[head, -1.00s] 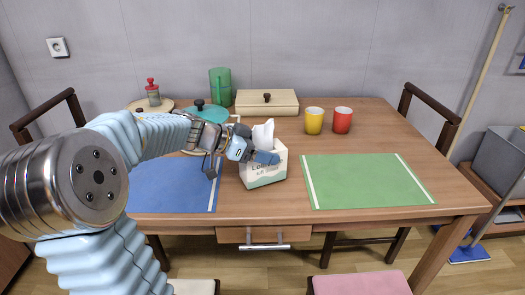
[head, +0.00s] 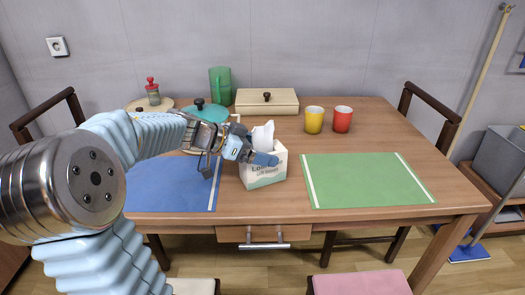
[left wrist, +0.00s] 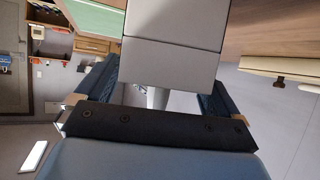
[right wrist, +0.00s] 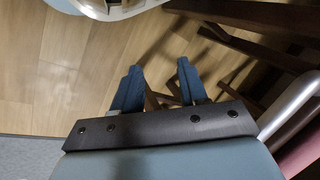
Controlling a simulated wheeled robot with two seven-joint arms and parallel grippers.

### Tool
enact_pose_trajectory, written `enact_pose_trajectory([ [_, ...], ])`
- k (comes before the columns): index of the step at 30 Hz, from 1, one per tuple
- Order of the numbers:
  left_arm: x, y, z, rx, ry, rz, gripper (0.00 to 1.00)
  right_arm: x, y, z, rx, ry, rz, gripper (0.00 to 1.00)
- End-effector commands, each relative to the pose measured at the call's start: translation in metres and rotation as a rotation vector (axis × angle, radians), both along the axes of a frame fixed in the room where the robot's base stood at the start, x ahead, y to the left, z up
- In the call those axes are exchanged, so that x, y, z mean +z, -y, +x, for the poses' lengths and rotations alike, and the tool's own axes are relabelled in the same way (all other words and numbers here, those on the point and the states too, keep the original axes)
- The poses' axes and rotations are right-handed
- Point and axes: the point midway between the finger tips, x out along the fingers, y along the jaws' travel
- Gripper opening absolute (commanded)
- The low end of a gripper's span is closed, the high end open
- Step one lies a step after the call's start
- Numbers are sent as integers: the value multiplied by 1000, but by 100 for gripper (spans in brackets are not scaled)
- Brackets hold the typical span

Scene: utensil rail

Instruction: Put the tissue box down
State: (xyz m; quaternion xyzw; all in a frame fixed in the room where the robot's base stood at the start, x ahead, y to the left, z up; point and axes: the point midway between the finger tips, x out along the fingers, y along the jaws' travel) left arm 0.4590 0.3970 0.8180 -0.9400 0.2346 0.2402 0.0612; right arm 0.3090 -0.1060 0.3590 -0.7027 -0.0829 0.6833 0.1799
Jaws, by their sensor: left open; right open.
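The tissue box (head: 264,176) is white with a green wave at its base and a tissue sticking up from its top. It stands upright on the wooden table, between the blue mat and the green mat. My left gripper (head: 264,159) is open, with its fingers at the top of the box. In the left wrist view the box (left wrist: 172,55) fills the space ahead, and the left fingers (left wrist: 155,95) stand apart at its two sides. My right gripper (right wrist: 160,88) is open and empty, over the wooden floor in the right wrist view.
The blue mat (head: 170,188) lies left of the box and the green mat (head: 366,180) lies right. A yellow mug (head: 314,121), a red mug (head: 342,120), a cream box (head: 266,102), a green pitcher (head: 220,86) and a teal-lidded pot (head: 203,112) stand behind.

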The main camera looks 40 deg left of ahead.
Motion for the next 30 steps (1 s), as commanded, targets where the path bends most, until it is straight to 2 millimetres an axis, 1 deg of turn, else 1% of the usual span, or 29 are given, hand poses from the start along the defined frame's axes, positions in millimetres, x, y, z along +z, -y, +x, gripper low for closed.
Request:
enact_pose_trajectory([
  [9, 35, -30, -55, 4, 2, 3, 96, 0, 0, 0, 0, 0, 0, 43],
  [12, 43, -37, -70, 2, 1, 3, 96, 0, 0, 0, 0, 0, 0, 43],
  [15, 49, -42, -79, 1, 1, 2, 96, 0, 0, 0, 0, 0, 0, 43],
  [20, 52, -45, -85, 0, -1, 0, 96, 0, 0, 0, 0, 0, 0, 43],
  [30, 52, -45, -85, 0, -1, 0, 96, 0, 0, 0, 0, 0, 0, 43],
])
